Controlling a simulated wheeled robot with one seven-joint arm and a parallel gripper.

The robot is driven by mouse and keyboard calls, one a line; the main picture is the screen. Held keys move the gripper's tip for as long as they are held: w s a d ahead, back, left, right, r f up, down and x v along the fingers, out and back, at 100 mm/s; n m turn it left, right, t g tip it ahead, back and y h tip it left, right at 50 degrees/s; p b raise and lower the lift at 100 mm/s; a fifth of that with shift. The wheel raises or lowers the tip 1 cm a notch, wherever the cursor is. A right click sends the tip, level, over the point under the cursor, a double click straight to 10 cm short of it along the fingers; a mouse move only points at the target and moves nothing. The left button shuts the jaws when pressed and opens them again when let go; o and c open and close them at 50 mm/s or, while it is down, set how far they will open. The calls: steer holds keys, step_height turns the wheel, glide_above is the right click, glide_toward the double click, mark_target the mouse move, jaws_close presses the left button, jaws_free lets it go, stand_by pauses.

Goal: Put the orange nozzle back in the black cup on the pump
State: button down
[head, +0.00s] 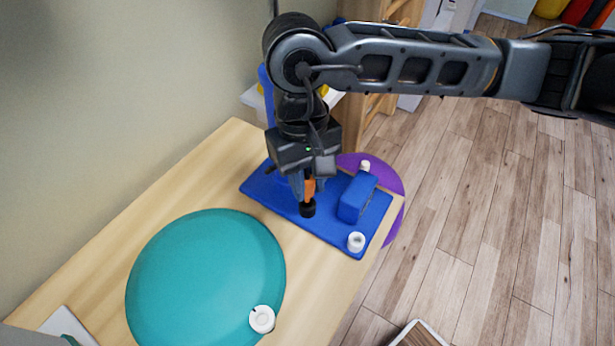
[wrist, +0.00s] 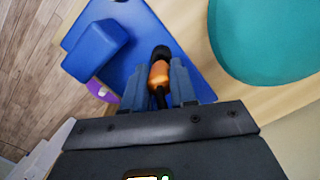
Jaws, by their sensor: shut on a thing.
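The orange nozzle (head: 309,187) is between the fingers of my gripper (head: 308,181), which is shut on it. It also shows in the wrist view (wrist: 159,75), lined up between the fingertips (wrist: 160,88). The black cup (head: 307,209) is just beyond the nozzle's far end, over the blue base plate of the pump (head: 273,189). The cup also shows in the wrist view (wrist: 160,52). I cannot tell whether the nozzle's end is inside the cup or just above it. The fingers hide part of the nozzle.
A blue block (head: 357,197) stands on the plate right of the nozzle, with a white cylinder (head: 356,241) near the front corner. A teal disc (head: 205,275) lies on the wooden table to the left, a white roll (head: 262,319) at its edge. A purple disc (head: 393,180) shows behind.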

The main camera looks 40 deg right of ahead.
steer(key=shift+f+b, duration=1.55)
steer(key=shift+b, duration=0.9)
stand_by(1.0)
steer(key=c, duration=0.8)
jaws_free()
steer(key=shift+r, duration=0.1)
steer(key=shift+w+r+p, duration=0.1)
steer(key=shift+r+p, duration=0.3)
steer(key=shift+r, duration=1.05)
steer(key=shift+r+p, duration=0.4)
steer(key=shift+r, duration=1.6)
steer(key=shift+a, duration=0.1)
